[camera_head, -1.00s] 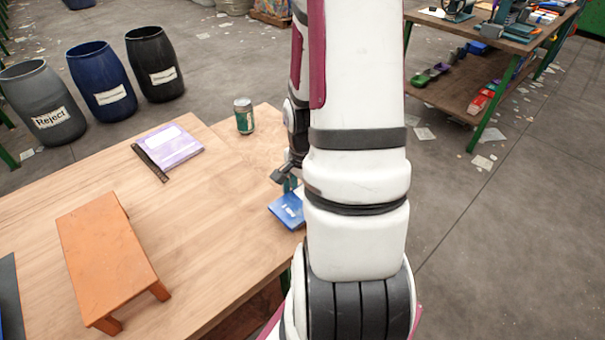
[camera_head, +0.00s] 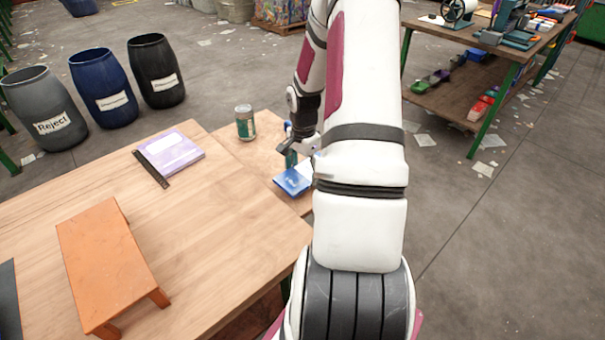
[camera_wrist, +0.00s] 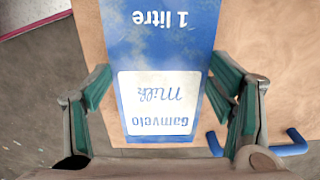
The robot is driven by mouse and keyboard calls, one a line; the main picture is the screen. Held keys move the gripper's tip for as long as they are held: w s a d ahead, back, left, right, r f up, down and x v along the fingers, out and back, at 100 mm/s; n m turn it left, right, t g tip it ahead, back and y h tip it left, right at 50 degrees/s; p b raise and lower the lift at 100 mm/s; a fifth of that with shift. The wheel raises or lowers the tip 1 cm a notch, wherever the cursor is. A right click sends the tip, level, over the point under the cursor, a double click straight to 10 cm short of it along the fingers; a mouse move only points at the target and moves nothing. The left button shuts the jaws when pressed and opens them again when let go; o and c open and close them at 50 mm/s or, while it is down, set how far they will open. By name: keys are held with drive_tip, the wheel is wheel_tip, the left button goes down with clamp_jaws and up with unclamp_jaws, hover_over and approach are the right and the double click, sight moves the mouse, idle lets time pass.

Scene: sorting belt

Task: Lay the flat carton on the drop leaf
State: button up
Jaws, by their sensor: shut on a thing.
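The flat carton (camera_head: 292,182) is blue with a white label. In the wrist view the carton (camera_wrist: 155,50) reads "1 litre" and "Milk" and lies between my two green-padded fingers. My gripper (camera_head: 291,160) is shut on it; in the wrist view the gripper (camera_wrist: 161,78) has one finger at each side. The drop leaf (camera_head: 262,158) is the light wooden board at the table's far right. The carton is over the leaf's right part near its edge; I cannot tell whether it touches the board. My arm hides part of the leaf's right side.
A green can (camera_head: 245,122) stands on the leaf, left of the carton. On the table (camera_head: 210,215) are a purple book (camera_head: 171,151), a dark strip (camera_head: 152,169) and an orange stand (camera_head: 108,262). The leaf between can and carton is clear. Barrels (camera_head: 103,88) stand behind.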

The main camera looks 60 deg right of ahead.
drive_tip(key=shift+f, duration=0.75)
drive_tip(key=shift+f, duration=0.1)
drive_tip(key=shift+f+b, duration=0.3)
drive_tip(key=shift+f, duration=0.05)
drive_tip(key=o, duration=0.9)
drive_tip(key=shift+o, duration=0.2)
